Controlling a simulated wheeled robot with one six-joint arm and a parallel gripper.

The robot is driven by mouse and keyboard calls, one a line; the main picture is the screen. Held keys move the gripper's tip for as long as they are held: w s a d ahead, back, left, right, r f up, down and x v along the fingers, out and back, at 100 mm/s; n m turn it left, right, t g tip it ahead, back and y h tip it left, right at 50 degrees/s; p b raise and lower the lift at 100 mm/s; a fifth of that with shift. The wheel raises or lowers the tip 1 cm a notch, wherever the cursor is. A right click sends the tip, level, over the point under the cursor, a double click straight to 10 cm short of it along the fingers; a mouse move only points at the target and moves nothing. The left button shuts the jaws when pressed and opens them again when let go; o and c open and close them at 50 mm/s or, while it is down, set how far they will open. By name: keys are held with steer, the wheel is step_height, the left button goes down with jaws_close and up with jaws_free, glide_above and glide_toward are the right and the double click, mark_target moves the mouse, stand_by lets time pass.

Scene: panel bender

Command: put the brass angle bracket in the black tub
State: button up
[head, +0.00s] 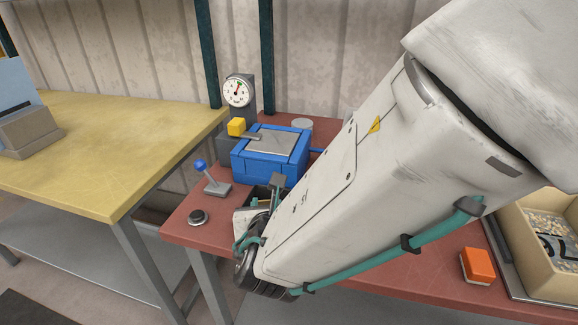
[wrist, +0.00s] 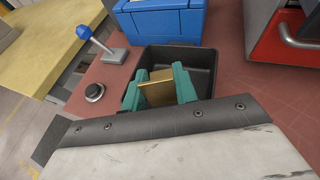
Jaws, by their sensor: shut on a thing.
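My gripper (wrist: 159,92) has teal fingers and is shut on the brass angle bracket (wrist: 155,87) in the wrist view. The black tub (wrist: 200,62) stands on the red bench top in front of the blue machine. In the wrist view the gripper and bracket appear over the tub's opening; I cannot tell whether the bracket is above the rim or inside. In the head view my arm covers most of the tub and gripper, and the bracket is hidden.
The blue panel bender (head: 270,152) is behind the tub. A blue-knobbed lever (head: 208,177) and a black round knob (head: 198,217) are to the left. A dial gauge (head: 238,92) stands at the back. An orange-topped button box (head: 478,265) and a beige bin (head: 510,215) are at right.

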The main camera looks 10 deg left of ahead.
steer(key=shift+f, duration=0.4)
steer(key=o, duration=1)
